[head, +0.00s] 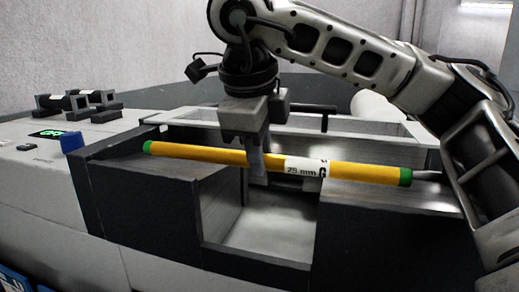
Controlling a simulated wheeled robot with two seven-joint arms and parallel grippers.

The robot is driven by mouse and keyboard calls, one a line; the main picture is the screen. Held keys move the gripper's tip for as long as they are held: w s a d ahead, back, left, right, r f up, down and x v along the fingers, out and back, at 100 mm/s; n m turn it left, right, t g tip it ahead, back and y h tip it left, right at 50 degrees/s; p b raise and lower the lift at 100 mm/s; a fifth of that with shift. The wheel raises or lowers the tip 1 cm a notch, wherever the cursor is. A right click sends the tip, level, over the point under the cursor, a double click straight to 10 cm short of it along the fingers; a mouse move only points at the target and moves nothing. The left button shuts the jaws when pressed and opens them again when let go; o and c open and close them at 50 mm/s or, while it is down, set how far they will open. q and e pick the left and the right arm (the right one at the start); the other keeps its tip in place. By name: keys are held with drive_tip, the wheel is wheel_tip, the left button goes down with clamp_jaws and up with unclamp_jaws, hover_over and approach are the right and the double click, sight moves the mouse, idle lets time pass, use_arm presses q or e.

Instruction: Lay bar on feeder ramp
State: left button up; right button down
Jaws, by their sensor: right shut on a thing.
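A long yellow bar (220,155) with green ends and a white "25 mm" label spans the middle of the head view, running slightly downward to the right. My right gripper (257,168) points down and is shut on the bar just left of the label. Below the bar is the dark feeder ramp (150,172), with a grey top left and right of an open notch. The bar crosses over the notch, its ends above the two top surfaces. I cannot tell whether it touches them. My left gripper is not in view.
A light panel at left carries a blue block (72,142), a green display (48,133) and dark holders (62,103). A low wall (160,118) and a dark upright post (325,118) stand behind the bar. The notch floor (270,235) is empty.

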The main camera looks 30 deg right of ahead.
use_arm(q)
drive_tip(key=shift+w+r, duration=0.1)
use_arm(e)
drive_tip(key=shift+r, duration=0.2)
drive_tip(key=c, duration=1.1)
unclamp_jaws()
drive_tip(key=shift+c, duration=0.2)
drive_tip(key=shift+f, duration=0.1)
drive_tip(key=o, duration=0.8)
drive_tip(key=shift+f, duration=0.15)
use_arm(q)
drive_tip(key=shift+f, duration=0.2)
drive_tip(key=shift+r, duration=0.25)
use_arm(e)
drive_tip(key=shift+s+a+r+p, duration=0.1)
drive_tip(key=shift+a+r+p, duration=0.05)
drive_tip(key=shift+r+p, duration=0.5)
use_arm(q)
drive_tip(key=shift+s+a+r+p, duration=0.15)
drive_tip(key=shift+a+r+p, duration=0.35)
drive_tip(key=shift+p, duration=0.75)
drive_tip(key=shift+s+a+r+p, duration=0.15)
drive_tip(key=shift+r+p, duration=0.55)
drive_tip(key=shift+p, duration=0.55)
use_arm(e)
drive_tip(key=shift+v, duration=3.95)
